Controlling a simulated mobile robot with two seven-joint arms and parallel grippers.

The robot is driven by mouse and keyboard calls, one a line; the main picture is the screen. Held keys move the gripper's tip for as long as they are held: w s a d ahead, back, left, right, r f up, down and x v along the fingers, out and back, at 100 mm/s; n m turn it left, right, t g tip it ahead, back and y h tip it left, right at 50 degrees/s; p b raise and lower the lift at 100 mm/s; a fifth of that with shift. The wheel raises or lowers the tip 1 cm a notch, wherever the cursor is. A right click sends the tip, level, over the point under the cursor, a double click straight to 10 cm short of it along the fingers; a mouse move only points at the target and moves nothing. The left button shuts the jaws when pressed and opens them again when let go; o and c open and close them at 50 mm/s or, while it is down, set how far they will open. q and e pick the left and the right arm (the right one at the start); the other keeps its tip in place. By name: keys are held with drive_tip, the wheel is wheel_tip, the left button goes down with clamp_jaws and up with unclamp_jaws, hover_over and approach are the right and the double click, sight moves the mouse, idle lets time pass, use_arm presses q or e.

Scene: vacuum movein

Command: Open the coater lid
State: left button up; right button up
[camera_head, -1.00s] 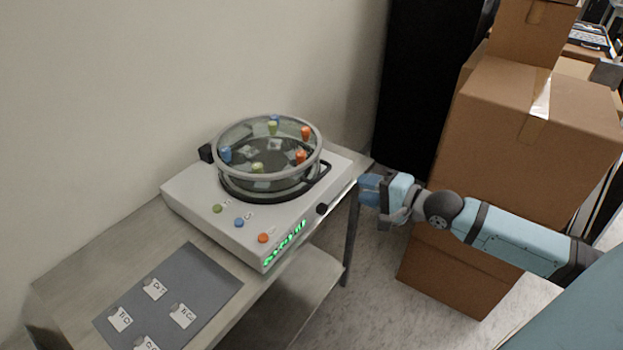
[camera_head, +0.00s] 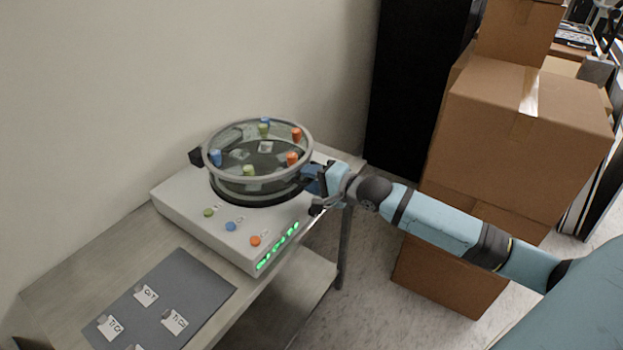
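The coater (camera_head: 185,198) is a white box on a metal table, with green, blue and orange buttons and a lit green display on its front. Its round, clear lid (camera_head: 262,165) with a grey rim lies level on top, and coloured pegs show at it. A dark hinge block is at the lid's back left. My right gripper (camera_head: 312,180) is at the lid's right side, where the dark handle was visible. Its fingertips and most of the handle hide each other, so I cannot tell whether it grips. My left gripper is not in view.
A grey mat (camera_head: 172,300) with small labelled samples lies on the table (camera_head: 85,272) at the front left. A black cabinet (camera_head: 418,85) stands behind. A wall is close behind the coater.

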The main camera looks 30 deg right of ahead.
clamp_jaws()
